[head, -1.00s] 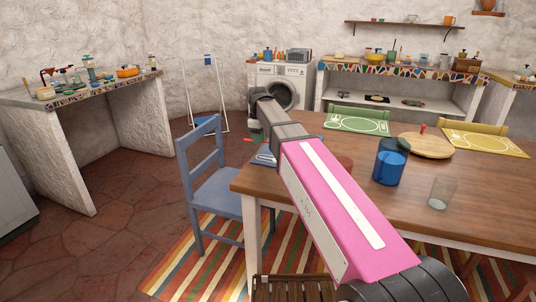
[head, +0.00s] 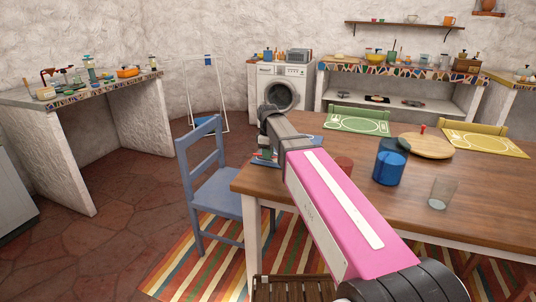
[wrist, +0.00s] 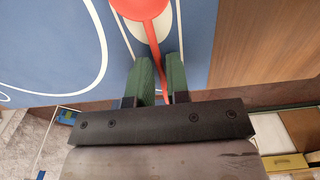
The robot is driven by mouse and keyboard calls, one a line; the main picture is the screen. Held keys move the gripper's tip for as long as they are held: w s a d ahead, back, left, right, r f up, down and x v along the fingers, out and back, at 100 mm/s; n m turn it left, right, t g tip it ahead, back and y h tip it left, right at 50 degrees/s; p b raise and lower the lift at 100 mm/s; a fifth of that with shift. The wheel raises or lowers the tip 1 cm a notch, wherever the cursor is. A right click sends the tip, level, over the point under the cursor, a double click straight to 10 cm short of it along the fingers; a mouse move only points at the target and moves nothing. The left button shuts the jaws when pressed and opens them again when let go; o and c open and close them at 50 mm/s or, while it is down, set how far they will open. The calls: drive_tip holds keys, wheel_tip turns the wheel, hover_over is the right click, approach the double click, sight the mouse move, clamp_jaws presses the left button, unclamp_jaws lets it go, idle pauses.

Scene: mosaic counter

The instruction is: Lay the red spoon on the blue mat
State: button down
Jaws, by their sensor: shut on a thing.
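In the wrist view my gripper (wrist: 158,75) has its green fingers closed on the handle of the red spoon (wrist: 152,38). The spoon's bowl points to the top of the picture. The blue mat (wrist: 200,35), with white outlines, lies under the spoon and the fingers. I cannot tell whether the spoon touches the mat. Most of the mat is hidden there by my arm, with a strip of blue showing (head: 318,138).
The wooden table (head: 460,190) bears a blue cup (head: 389,167), a clear glass (head: 441,192), a round board with a red knob (head: 424,146), a green mat (head: 357,124) and a yellow mat (head: 487,142). A blue chair (head: 218,190) stands at the table's left end.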

drive_tip(key=c, duration=1.1)
unclamp_jaws()
drive_tip(key=shift+f, duration=0.1)
wheel_tip(320, 180, up, 12)
